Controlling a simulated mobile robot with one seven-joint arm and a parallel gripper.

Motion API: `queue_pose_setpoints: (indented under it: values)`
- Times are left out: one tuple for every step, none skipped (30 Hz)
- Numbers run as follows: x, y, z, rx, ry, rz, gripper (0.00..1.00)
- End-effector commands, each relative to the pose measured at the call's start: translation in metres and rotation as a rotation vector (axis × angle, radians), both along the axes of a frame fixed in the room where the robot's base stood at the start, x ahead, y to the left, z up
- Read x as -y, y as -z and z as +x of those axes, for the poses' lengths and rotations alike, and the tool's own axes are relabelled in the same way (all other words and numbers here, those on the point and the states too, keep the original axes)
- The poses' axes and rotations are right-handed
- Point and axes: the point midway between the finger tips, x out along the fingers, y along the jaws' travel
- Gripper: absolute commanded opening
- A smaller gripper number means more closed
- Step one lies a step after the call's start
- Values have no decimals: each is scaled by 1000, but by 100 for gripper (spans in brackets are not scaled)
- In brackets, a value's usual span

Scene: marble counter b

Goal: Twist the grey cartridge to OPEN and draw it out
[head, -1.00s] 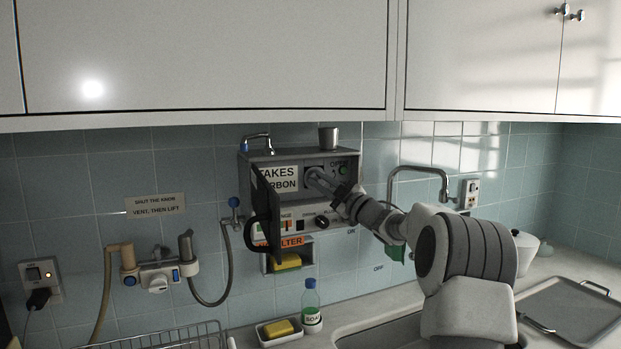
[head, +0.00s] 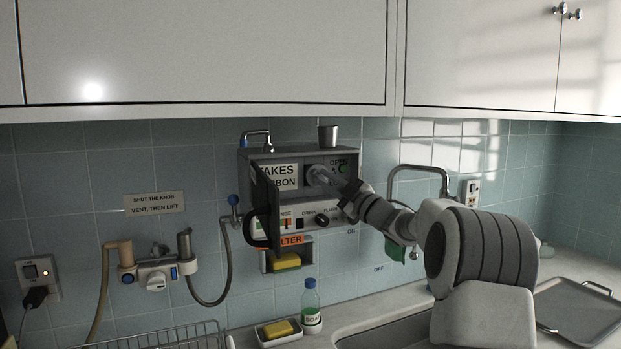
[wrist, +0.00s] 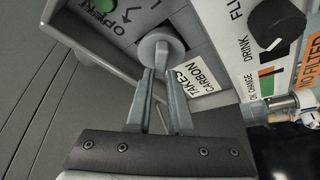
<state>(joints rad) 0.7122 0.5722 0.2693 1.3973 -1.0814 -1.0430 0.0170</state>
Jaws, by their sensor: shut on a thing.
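The grey cartridge (head: 317,174) shows at the socket in the front of the grey wall-mounted filter box (head: 343,206). In the wrist view its round grey end (wrist: 160,46) stands at the dark square recess. My gripper (head: 329,181) reaches it from the right and is shut on it, one finger on each side; the fingertips show in the wrist view (wrist: 160,75).
The box's dark door (head: 264,205) hangs open left of the socket. A TAKES CARBON label (head: 286,177) is beside the socket, and a black selector knob (head: 322,220) is below. A tap (head: 420,172) rises at right.

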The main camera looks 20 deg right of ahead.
Motion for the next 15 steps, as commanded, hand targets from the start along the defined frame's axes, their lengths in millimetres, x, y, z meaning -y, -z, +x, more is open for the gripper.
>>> queue_pose_setpoints:
  values:
    - [0,0,-1,1,0,0,0]
    - [0,-1,-1,1,0,0,0]
    - [-1,-1,-1,1,0,1,0]
    - [-1,-1,0,1,0,1,0]
    - [-1,-1,0,1,0,1,0]
    - [-1,-1,0,0,-1,1,0]
    - [-1,-1,0,0,-1,1,0]
    - [-1,-1,0,1,-2,2,25]
    - [-2,-1,0,1,-2,2,32]
    - [-2,-1,0,1,-2,2,37]
    - [-2,-1,0,1,-2,2,43]
    - [-2,0,0,1,-2,2,50]
    - [-2,0,0,0,-3,1,54]
    - [-2,0,0,-1,-2,1,54]
    - [-2,0,0,-1,-2,2,54]
